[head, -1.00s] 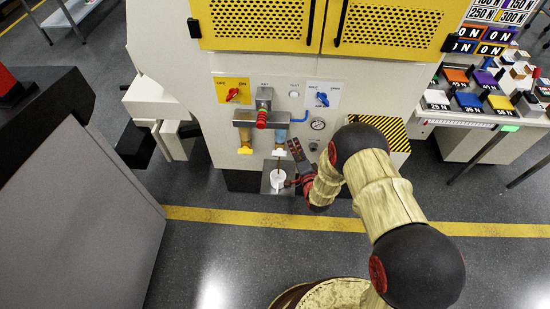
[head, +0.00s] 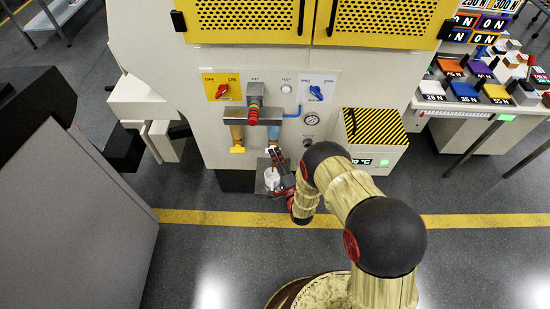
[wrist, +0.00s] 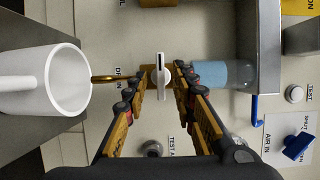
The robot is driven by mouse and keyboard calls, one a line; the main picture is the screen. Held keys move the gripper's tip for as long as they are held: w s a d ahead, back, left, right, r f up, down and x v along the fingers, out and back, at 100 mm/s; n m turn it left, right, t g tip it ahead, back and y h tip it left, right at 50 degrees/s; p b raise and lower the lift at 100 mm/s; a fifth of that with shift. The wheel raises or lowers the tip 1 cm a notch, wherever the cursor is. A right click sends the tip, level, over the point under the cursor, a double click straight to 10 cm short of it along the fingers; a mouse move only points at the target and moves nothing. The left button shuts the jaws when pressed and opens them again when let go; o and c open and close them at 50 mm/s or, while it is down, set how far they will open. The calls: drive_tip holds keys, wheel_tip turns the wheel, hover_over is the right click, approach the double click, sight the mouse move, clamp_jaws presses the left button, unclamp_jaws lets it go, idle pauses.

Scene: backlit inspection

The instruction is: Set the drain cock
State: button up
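The drain cock's white lever (wrist: 160,78) sits on a brass body in the wrist view, below the blue filter bowl (wrist: 222,74) of the machine. My gripper (wrist: 158,84) is open, with one finger on each side of the lever and a visible gap on both sides. A brass spout (wrist: 105,78) points from the cock toward a white mug (wrist: 40,82). The mug (head: 271,178) stands below on a small grey shelf.
An amber bowl with a yellow cock (head: 237,149) hangs to the left. Red (head: 222,91) and blue (head: 316,91) knobs and a gauge (head: 311,119) are on the panel above. A hazard-striped box (head: 374,130) juts out at right, close to my arm.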

drive_tip(key=shift+w+a, duration=0.1)
drive_tip(key=shift+w, duration=0.2)
drive_tip(key=shift+c, duration=0.6)
clamp_jaws()
